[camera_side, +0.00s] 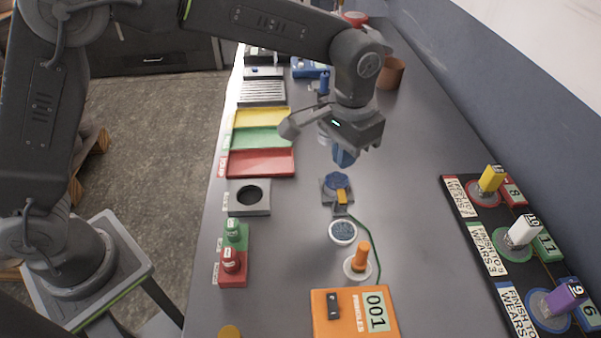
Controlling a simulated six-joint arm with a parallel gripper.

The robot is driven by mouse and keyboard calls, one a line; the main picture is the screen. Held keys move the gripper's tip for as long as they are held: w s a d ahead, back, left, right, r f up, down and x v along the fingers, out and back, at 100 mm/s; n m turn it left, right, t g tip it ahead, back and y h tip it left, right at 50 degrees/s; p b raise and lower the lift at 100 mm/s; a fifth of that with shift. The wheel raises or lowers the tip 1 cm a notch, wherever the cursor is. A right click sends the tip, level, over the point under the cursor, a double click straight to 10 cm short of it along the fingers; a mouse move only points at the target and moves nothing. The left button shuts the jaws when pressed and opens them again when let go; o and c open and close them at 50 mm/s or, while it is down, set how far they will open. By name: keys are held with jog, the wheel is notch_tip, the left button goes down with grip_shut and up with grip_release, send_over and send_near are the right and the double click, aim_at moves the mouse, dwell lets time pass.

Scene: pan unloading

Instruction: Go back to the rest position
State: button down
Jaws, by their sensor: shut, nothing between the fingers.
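My gripper (345,158) hangs pointing down from my arm, above the middle of the table (290,240). Its blue fingers are small in the picture and appear together, with nothing seen between them. Below it on the table is a blue round piece on a grey base (337,186), with a yellow part at its front. The gripper appears apart from this piece, though the exact height gap is hard to tell.
Yellow, green and red trays (261,163) line the left edge, with a holed grey block (248,197) nearer. A black board (460,200) with colored blocks lies right.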

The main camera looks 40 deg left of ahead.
jog(key=s+a+r+n+t, duration=0.2)
jog(key=s+a+r+t, duration=0.1)
jog(key=s+a+r, duration=0.85)
jog(key=s+a+f+n+t, duration=0.1)
jog(key=s+a+f+t, duration=0.1)
jog(key=s+a, duration=0.6)
jog(key=shift+s+a+f+t, duration=0.3)
jog(key=shift+s+f, duration=0.5)
jog(key=shift+s, duration=0.1)
